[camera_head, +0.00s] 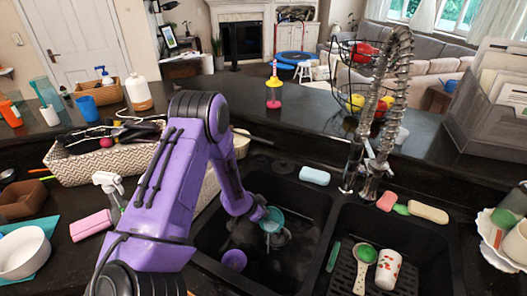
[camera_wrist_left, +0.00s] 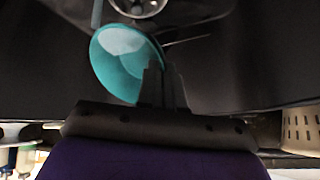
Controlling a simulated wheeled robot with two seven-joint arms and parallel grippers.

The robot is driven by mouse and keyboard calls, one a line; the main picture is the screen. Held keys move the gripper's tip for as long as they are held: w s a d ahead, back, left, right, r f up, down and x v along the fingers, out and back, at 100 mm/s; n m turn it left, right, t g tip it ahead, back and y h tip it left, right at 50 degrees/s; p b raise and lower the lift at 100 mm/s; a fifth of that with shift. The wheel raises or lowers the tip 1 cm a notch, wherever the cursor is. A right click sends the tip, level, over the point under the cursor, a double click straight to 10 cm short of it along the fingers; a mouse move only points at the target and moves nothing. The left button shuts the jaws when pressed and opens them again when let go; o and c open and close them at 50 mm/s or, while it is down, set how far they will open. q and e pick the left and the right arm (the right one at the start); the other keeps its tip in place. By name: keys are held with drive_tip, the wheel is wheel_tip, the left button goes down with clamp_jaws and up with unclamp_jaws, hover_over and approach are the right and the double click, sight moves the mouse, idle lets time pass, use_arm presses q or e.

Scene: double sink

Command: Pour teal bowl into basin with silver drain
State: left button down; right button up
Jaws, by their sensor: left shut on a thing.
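The teal bowl (camera_head: 273,219) is over the left basin (camera_head: 313,205) in the head view, below my left gripper (camera_head: 258,213). In the left wrist view the gripper fingers (camera_wrist_left: 162,88) are shut on the rim of the bowl (camera_wrist_left: 118,58). The bowl looks tilted; whether anything is in it I cannot tell. A shiny silver drain (camera_wrist_left: 138,6) shows at the top of the wrist view, beyond the bowl. In the head view a grey round shape, partly hidden, lies just below the bowl. My right gripper is not in view.
A purple cup (camera_head: 233,260) is in the left basin. The coiled faucet (camera_head: 378,130) stands behind the divider.

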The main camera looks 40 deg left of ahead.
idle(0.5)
use_arm(q)
drive_tip(key=shift+s+d+t+b, duration=0.1)
drive_tip(key=shift+s+t+b, duration=0.1)
drive_tip(key=shift+t+b, duration=0.35)
drive_tip(key=shift+s+d+r+t+y+b, duration=0.15)
drive_tip(key=shift+r+t+y+b, duration=0.1)
drive_tip(key=shift+r+y+b, duration=0.1)
drive_tip(key=shift+s+f+t+b, duration=0.1)
drive_tip(key=shift+s+t+b, duration=0.25)
drive_tip(key=shift+b, duration=0.35)
drive_tip(key=shift+d+t+y+b, duration=0.2)
drive_tip(key=shift+t+y+b, duration=0.05)
drive_tip(key=shift+t+b, duration=0.1)
drive_tip(key=shift+r, duration=0.35)
